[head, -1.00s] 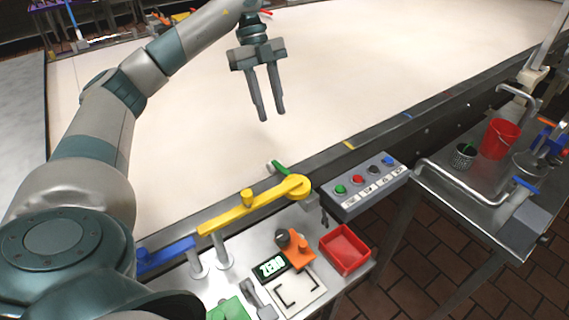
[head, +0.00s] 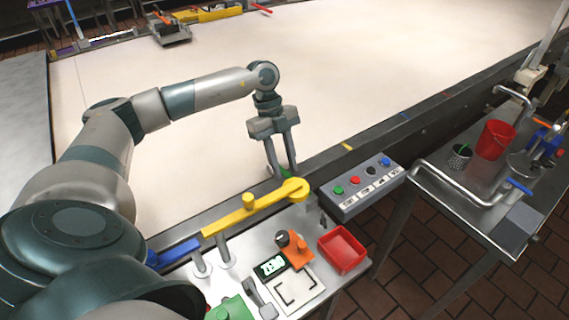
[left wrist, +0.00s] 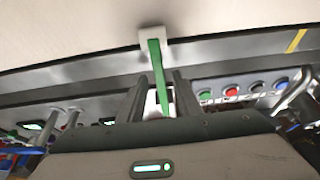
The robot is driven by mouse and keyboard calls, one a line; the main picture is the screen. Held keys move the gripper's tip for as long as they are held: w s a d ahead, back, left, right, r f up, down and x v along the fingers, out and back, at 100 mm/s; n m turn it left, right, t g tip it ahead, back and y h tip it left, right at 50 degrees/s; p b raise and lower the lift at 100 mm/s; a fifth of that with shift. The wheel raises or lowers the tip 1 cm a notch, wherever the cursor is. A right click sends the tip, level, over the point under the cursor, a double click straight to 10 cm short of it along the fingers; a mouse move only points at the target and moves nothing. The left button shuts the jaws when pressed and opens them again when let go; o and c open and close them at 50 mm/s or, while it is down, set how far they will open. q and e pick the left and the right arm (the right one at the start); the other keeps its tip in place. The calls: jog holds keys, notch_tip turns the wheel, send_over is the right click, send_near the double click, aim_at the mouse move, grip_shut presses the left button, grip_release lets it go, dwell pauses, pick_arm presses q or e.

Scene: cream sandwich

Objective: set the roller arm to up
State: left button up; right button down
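A green lever (left wrist: 158,72) rises from a pale block (left wrist: 154,35) at the belt's near edge; I cannot tell for sure that it is the roller arm. My left gripper (head: 282,173) points down at that edge, with its fingers apart. In the left wrist view, the fingers (left wrist: 158,98) stand on either side of the green lever, and I see no firm contact. In the head view the fingers mostly hide the lever. A yellow arm (head: 245,213) with a knob lies just in front, and a blue arm (head: 178,250) is to its left. My right gripper is out of view.
A grey button box (head: 363,188) is right of the gripper. A red tray (head: 342,249), an orange part (head: 299,251) and a small display (head: 271,266) sit on the near bench. The wide pale belt (head: 330,80) behind the gripper is largely clear.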

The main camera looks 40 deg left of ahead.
pick_arm(q)
jog(key=shift+d+f, duration=0.15)
jog(key=shift+f, duration=0.25)
grip_shut()
